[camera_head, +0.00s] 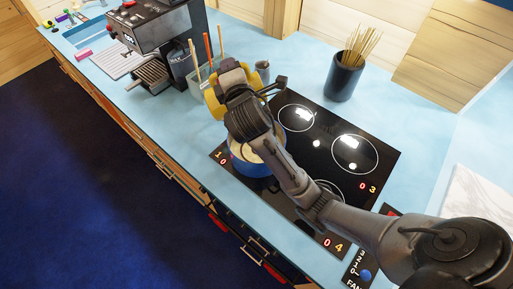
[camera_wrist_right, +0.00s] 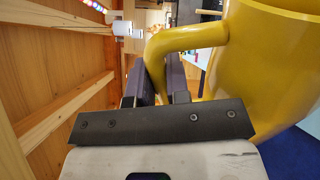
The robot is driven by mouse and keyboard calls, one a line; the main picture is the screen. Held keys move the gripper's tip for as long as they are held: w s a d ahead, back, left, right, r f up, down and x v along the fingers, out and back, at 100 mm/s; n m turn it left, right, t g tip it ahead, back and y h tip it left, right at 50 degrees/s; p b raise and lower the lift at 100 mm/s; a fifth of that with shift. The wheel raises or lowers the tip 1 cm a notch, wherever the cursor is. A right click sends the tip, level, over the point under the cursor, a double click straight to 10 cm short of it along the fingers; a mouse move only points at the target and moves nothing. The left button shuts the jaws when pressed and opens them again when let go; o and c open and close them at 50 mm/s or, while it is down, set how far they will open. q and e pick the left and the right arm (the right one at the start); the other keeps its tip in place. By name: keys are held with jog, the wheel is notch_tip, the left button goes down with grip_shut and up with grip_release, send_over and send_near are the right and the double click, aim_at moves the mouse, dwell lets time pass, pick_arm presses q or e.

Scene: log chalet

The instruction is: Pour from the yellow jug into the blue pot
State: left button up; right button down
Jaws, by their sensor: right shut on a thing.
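The yellow jug (camera_head: 214,103) is held up in my right gripper over the left part of the cooktop, partly hidden behind my arm. In the right wrist view the jug (camera_wrist_right: 265,50) fills the right side, and my right gripper (camera_wrist_right: 160,85) is shut on its handle. The blue pot (camera_head: 250,166) stands on the front left of the cooktop, below and close to the jug. My right arm covers part of the pot, and a pale inside shows. I cannot tell how far the jug is tilted or whether anything flows. My left gripper is not in view.
The black cooktop (camera_head: 322,140) has free burners to the right. A dark holder with sticks (camera_head: 342,80) stands behind it. A utensil holder (camera_head: 204,80) and a coffee machine (camera_head: 150,40) stand to the left. The counter's front edge runs along the dark blue floor (camera_head: 90,180).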

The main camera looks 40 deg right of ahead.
jog(key=shift+r, duration=0.3)
jog(key=shift+r+n, duration=0.15)
jog(key=shift+n, duration=0.85)
jog(key=n, duration=0.5)
jog(key=shift+d+r+n, duration=0.1)
jog(key=shift+r+n, duration=0.2)
jog(key=shift+r, duration=0.1)
jog(key=n, duration=0.3)
jog(key=shift+r+n, duration=0.25)
jog(key=shift+n, duration=0.15)
jog(key=n, duration=0.3)
jog(key=shift+r+n, duration=0.15)
jog(key=shift+n, duration=0.25)
